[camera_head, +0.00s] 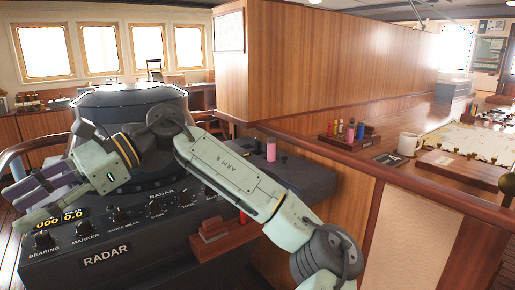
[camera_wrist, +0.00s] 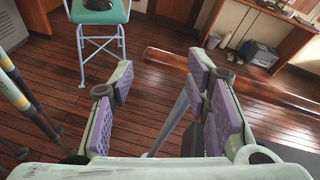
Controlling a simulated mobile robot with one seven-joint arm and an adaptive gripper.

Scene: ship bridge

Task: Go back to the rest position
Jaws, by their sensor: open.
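My gripper (camera_head: 42,196) is at the left of the head view, in front of the dark radar console (camera_head: 110,258) and above its front panel. Its purple-padded fingers point left and partly cover the console's display. In the wrist view my gripper (camera_wrist: 160,100) is open, with nothing between the fingers. My arm reaches across the radar console from the lower right, bent at the elbow.
A wooden counter (camera_head: 400,175) at right holds a white mug (camera_head: 409,144), a chart (camera_head: 470,140) and a rack of coloured markers (camera_head: 345,138). A pink cylinder (camera_head: 271,150) stands behind my arm. A teal chair (camera_wrist: 100,12) stands on the floor. A wooden partition (camera_head: 330,65) rises behind.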

